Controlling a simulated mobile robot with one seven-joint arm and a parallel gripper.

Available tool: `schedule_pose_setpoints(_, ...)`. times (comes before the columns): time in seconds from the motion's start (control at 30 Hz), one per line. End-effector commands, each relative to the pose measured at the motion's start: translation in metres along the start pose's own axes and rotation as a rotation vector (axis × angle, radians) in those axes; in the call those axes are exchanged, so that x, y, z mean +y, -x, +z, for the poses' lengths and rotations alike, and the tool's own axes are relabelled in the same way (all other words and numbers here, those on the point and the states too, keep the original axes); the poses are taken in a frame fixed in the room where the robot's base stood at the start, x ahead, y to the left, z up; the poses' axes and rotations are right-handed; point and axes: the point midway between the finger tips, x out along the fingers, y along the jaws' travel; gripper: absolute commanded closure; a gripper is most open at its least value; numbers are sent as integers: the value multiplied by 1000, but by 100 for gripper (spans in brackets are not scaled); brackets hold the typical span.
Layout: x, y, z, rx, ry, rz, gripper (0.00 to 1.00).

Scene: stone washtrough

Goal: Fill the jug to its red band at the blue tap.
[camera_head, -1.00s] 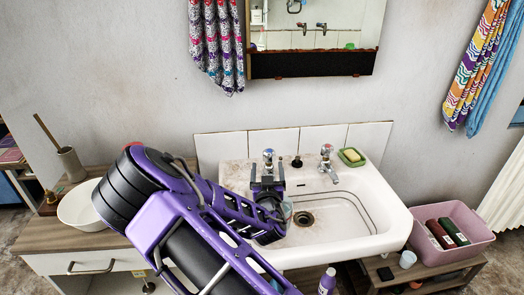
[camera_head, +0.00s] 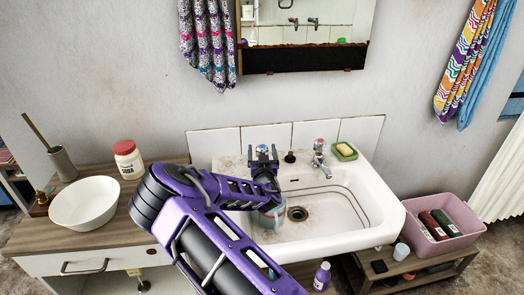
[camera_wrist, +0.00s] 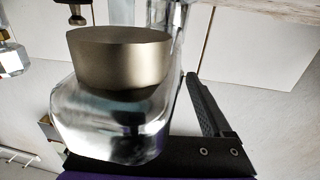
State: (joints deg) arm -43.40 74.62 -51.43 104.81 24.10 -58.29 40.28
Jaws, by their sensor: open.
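The blue tap (camera_head: 262,149) stands at the back left of the white basin. My gripper (camera_head: 262,157) is open at this tap, a finger on each side of its knob. In the wrist view a clear knob with a metal collar (camera_wrist: 120,58) fills the middle, with one dark finger beside it; I cannot tell whether they touch. A translucent jug (camera_head: 268,217) stands in the basin below the tap, partly hidden by my arm. Its red band and water level cannot be made out.
The red tap (camera_head: 319,148) and a green soap dish (camera_head: 344,152) are to the right. A white bowl (camera_head: 85,203) and a red-lidded jar (camera_head: 128,160) stand on the left counter. A pink tub (camera_head: 462,216) is at right. The basin's right side is clear.

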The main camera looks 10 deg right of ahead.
Motion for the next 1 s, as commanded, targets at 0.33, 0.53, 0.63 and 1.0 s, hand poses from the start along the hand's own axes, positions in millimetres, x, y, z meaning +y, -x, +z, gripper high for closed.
schedule_pose_setpoints(0.33, 0, -3, 0, 0, 1, 0, 19)
schedule_pose_setpoints(0.53, 0, -3, 0, 0, 0, 0, 55)
schedule_pose_setpoints(0.63, 0, -3, 0, 0, 0, 0, 73)
schedule_pose_setpoints(1.0, -1, -4, 4, 5, -4, 39, 100)
